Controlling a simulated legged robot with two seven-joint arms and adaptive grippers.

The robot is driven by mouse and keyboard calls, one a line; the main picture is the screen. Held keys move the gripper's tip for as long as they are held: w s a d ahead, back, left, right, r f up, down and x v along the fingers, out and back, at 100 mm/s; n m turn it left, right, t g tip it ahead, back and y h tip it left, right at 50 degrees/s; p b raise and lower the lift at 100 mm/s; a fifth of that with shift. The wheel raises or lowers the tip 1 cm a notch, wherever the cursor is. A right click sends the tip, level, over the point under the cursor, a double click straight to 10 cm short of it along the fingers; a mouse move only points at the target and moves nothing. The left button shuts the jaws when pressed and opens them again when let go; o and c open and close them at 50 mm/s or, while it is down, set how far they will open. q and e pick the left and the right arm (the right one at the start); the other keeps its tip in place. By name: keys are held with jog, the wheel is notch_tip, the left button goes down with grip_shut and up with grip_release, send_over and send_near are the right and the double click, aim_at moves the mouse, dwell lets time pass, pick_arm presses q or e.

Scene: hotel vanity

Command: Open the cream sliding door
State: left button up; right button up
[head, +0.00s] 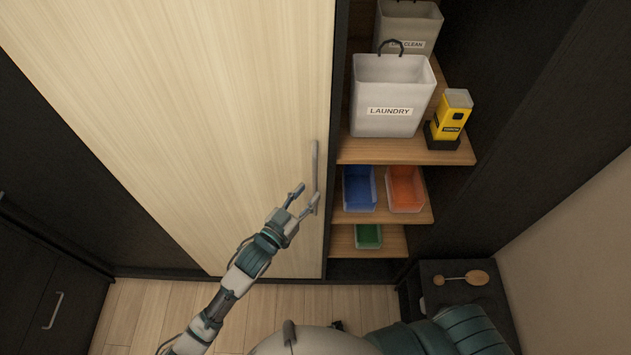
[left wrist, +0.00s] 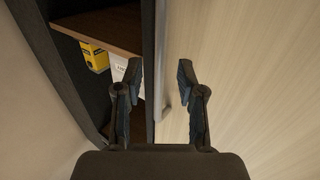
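The cream sliding door (head: 190,110) is a tall pale wood panel filling the left and middle of the head view. It also fills the right side of the left wrist view (left wrist: 260,90). A slim vertical grey handle (head: 315,165) sits near its right edge. My left gripper (head: 304,196) is open and empty at the handle's lower part. In the left wrist view the handle (left wrist: 161,75) appears between the spread fingers (left wrist: 160,75). I cannot tell whether either finger touches it. My right gripper is out of view.
Open shelves right of the door hold a laundry bin (head: 390,95), a grey bin behind it (head: 408,25), a yellow device (head: 452,115), and blue (head: 359,188), orange (head: 405,188) and green (head: 368,236) trays. A dark side table (head: 460,300) stands lower right.

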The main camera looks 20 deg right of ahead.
aim_at(314, 187)
pick_arm(q)
jog(key=x, duration=0.4)
jog(key=shift+w+d, duration=0.15)
jog(key=shift+w, duration=0.05)
jog(key=shift+s, duration=0.1)
grip_shut()
